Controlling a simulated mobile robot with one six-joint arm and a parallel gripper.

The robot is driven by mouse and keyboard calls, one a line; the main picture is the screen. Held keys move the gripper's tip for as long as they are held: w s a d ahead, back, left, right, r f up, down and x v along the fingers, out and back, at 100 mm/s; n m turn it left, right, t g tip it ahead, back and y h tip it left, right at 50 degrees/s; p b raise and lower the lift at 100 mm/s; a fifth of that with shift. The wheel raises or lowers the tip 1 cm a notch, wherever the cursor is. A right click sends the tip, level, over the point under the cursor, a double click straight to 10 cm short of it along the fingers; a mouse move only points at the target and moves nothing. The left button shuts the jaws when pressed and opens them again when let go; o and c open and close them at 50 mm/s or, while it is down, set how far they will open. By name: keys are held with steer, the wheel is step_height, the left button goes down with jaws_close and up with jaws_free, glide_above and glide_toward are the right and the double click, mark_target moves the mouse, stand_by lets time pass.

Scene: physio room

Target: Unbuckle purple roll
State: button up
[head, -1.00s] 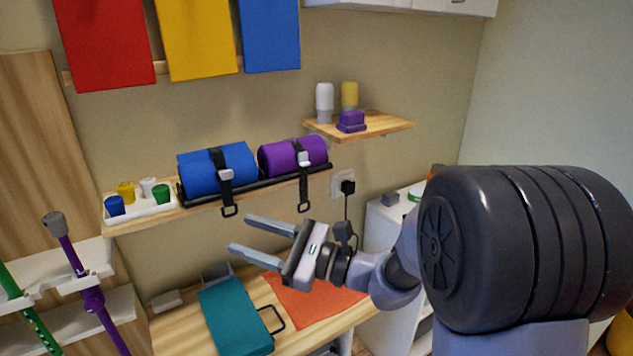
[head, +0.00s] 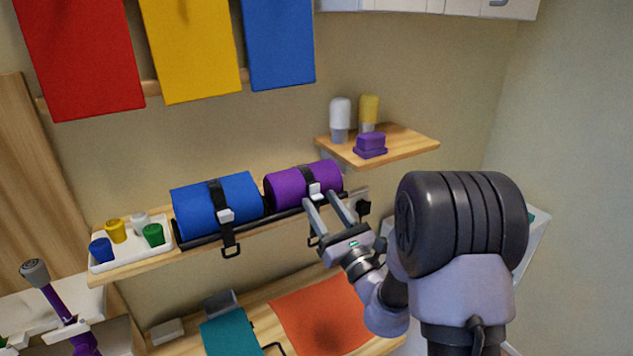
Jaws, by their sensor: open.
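The purple roll (head: 290,187) lies on the dark rack on the wall shelf, right of the blue roll (head: 238,199). A black strap with a pale buckle (head: 315,190) goes around the purple roll. My gripper (head: 324,203) is open, its two fingers pointing up and left at the front of the purple roll, near the buckle. I cannot tell whether a finger touches the buckle or strap. The strap's lower end is partly hidden by the fingers. The blue roll has its own black strap with a pale buckle (head: 225,216).
A white tray (head: 133,262) with several coloured pots stands left on the shelf. A small wooden shelf (head: 405,143) at upper right holds two bottles and a purple block (head: 370,145). Below lie an orange mat (head: 330,309) and a teal item (head: 232,333).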

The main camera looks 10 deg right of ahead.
steer(key=shift+w+a+r, duration=0.2)
steer(key=shift+w+r, duration=0.05)
steer(key=shift+s, duration=0.1)
steer(key=shift+c, duration=0.3)
jaws_close()
steer(key=shift+r+p, duration=0.15)
steer(key=shift+p, duration=0.35)
